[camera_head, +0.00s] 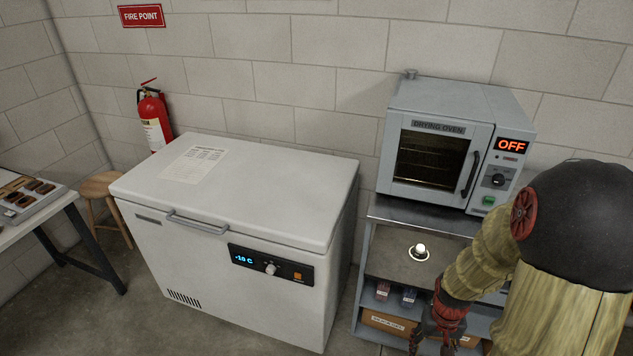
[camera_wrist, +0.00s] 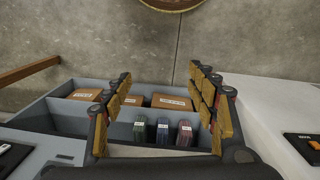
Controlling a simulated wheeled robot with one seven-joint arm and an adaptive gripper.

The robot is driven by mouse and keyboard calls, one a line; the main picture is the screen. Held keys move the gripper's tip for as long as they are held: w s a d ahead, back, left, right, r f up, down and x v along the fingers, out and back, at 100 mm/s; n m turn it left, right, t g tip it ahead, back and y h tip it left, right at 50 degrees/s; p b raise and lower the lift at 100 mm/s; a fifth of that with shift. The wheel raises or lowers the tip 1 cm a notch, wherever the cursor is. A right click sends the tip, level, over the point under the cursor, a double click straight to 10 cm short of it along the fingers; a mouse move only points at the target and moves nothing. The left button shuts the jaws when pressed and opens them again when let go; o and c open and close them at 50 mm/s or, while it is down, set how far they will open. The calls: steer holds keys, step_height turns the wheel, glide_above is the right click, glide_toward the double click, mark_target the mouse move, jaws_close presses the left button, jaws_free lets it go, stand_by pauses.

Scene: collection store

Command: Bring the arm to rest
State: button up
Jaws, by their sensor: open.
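My arm reaches down at the right of the head view. My gripper (camera_head: 438,335) hangs low in front of the grey cabinet (camera_head: 372,262) under the drying oven (camera_head: 435,150). In the wrist view my gripper (camera_wrist: 160,105) has its two sets of ridged yellow-brown fingers spread wide apart, with nothing held between them. Boxes and small dark items show beyond the fingers. The fingertips are partly cut off at the bottom of the head view.
A white chest freezer (camera_head: 240,215), lid shut, stands left of the cabinet. The oven reads OFF, its door shut. A cardboard box (camera_head: 388,321) sits low in the cabinet. A stool (camera_head: 102,190), table (camera_head: 40,220) and fire extinguisher (camera_head: 155,120) are at left.

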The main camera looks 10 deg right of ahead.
steer(key=s+a+r+n+t, duration=0.1)
steer(key=a+r+t, duration=0.1)
steer(key=a+r, duration=0.4)
steer(key=s+a+r+n+t+p, duration=0.1)
steer(key=a+r, duration=0.6)
steer(key=r, duration=0.8)
steer(key=s+a+r+n+t+p, duration=0.1)
steer(key=a+r+n+t, duration=0.1)
steer(key=a+r, duration=0.4)
step_height(320, 180, up, 6)
steer(key=shift+a+f+n+t, duration=0.25)
steer(key=shift+a+n+t, duration=0.15)
steer(key=shift+t, duration=0.1)
steer(key=shift+c, duration=0.7)
